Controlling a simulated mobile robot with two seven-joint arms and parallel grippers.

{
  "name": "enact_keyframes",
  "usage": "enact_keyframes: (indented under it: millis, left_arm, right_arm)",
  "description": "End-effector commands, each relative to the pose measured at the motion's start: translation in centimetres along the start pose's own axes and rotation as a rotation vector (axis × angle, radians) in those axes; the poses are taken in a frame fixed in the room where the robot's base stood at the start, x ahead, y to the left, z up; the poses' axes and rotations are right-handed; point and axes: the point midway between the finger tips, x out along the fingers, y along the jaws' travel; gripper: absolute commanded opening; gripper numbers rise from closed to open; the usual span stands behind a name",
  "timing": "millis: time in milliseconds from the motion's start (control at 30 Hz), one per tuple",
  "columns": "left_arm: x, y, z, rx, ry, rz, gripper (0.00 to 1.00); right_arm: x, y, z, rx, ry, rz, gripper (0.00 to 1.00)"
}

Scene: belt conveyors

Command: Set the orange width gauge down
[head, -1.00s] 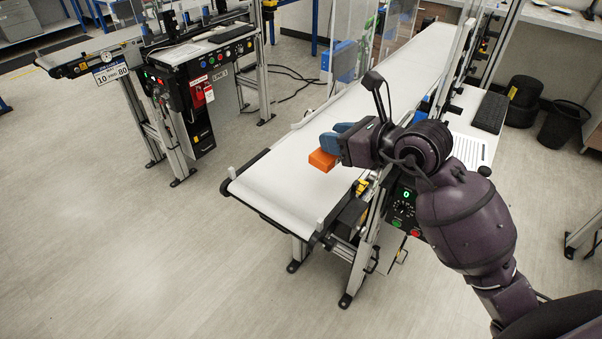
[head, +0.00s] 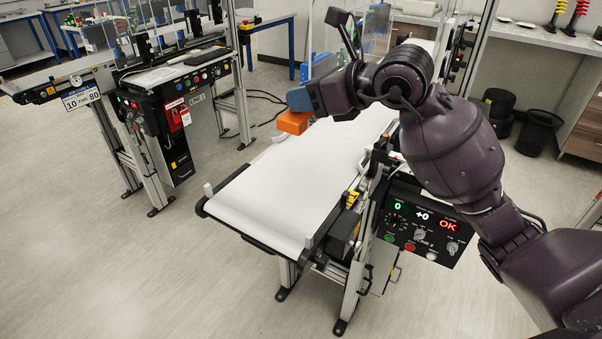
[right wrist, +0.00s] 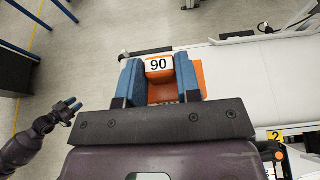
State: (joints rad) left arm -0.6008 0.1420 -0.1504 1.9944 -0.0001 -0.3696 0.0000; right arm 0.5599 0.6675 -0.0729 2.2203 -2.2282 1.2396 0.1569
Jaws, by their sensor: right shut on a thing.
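The orange width gauge (head: 293,123) is an orange block at the left side of the white conveyor belt (head: 290,170) in the head view. My right gripper (head: 300,99), with blue fingers, is shut on it from above. In the right wrist view the gauge (right wrist: 163,93) sits between the two fingers and carries a white label reading 90. I cannot tell whether its underside touches the belt. My left gripper (right wrist: 70,104) shows small at the left of the right wrist view, its blue fingertips slightly apart and empty. It is out of the head view.
The belt's near part is clear. A control panel (head: 425,222) on its right side shows 0, +0 and OK. Another conveyor station (head: 170,100) with a 10/80 sign stands at the left. Clear guard panels rise along the belt behind the gripper. Open floor lies between.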

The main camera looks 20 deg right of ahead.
Motion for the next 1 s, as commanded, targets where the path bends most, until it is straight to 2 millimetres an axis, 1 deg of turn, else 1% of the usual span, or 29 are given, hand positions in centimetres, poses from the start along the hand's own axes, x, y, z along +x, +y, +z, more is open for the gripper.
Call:
enact_keyframes:
  millis: [33,300,400,500,767,1000]
  left_arm:
    - [0.1,0.0,0.2,0.000,-0.002,0.000,0.43]
    - [0.6,0.1,0.3,0.002,0.000,0.003,0.43]
    - [0.8,0.2,0.2,0.003,0.003,0.004,0.43]
    - [1.0,0.2,0.2,0.003,0.004,0.005,0.43]
    - [1.0,0.2,0.5,0.005,0.000,0.005,0.43]
    - [1.1,0.2,1.1,0.006,-0.008,0.005,0.43]
  right_arm:
    - [0.6,0.0,-1.4,0.004,0.004,0.001,0.06]
    - [2.8,0.0,-6.8,0.005,0.004,0.001,0.06]
    - [3.5,0.0,-8.5,0.004,0.003,0.000,0.06]
    - [4.0,0.0,-9.7,0.001,0.002,0.000,0.06]
    - [4.5,0.0,-11.0,0.000,0.000,0.000,0.06]
    - [5.8,-0.1,-14.0,0.002,0.003,0.000,0.06]
